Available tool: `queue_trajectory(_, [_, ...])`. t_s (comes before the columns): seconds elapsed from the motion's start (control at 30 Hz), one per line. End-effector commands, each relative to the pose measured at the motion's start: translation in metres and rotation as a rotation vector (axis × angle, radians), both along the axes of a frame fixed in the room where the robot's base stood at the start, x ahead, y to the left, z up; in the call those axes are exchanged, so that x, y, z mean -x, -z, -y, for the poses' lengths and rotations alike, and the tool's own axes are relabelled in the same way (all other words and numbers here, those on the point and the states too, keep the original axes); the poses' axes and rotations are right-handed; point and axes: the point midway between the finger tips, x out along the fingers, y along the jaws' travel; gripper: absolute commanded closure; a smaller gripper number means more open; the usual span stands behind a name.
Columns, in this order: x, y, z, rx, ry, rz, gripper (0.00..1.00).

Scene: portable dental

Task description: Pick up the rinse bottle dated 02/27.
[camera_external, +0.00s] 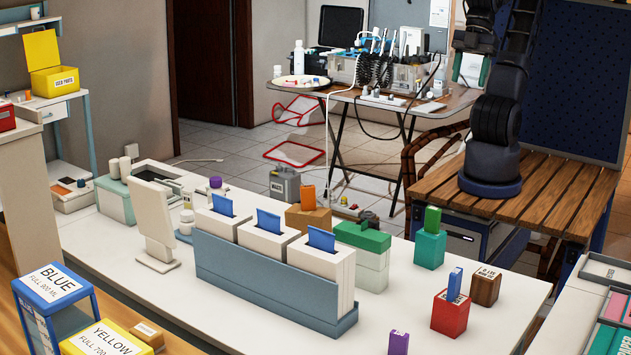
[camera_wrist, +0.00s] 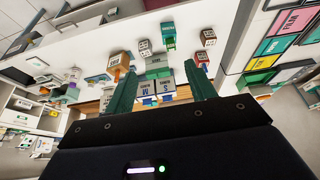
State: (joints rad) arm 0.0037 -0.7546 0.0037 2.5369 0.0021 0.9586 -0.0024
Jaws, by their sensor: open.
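I cannot make out a date 02/27 on anything, so I cannot tell which thing is the rinse bottle. In the external view a white bottle (camera_external: 299,57) stands upright on the far folding table. A small pale bottle (camera_external: 187,217) stands behind the white screen on the long counter; its label is too small to read. My gripper (camera_wrist: 161,85) shows in the wrist view with two teal fingers spread apart and nothing between them. It points toward the counter from above, tilted.
The white counter (camera_external: 240,330) holds a blue-grey rack (camera_external: 265,290) with several white boxes, a green block (camera_external: 430,249), a brown block (camera_external: 485,287) and a red block (camera_external: 450,314). Coloured folders (camera_wrist: 292,20) lie at the right in the wrist view.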

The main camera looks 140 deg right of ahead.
Motion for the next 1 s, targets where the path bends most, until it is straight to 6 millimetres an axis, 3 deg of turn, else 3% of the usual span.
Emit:
queue_trajectory(0.1, [0.000,0.000,0.000,0.000,0.000,0.000,0.28])
queue_trajectory(0.47, [-0.009,-0.001,0.004,-0.007,0.017,0.001,0.28])
queue_trajectory(0.67, [-0.053,-0.004,0.024,-0.035,0.095,0.008,0.28])
queue_trajectory(1.0, [-0.140,0.006,0.082,-0.075,0.268,0.033,0.28])
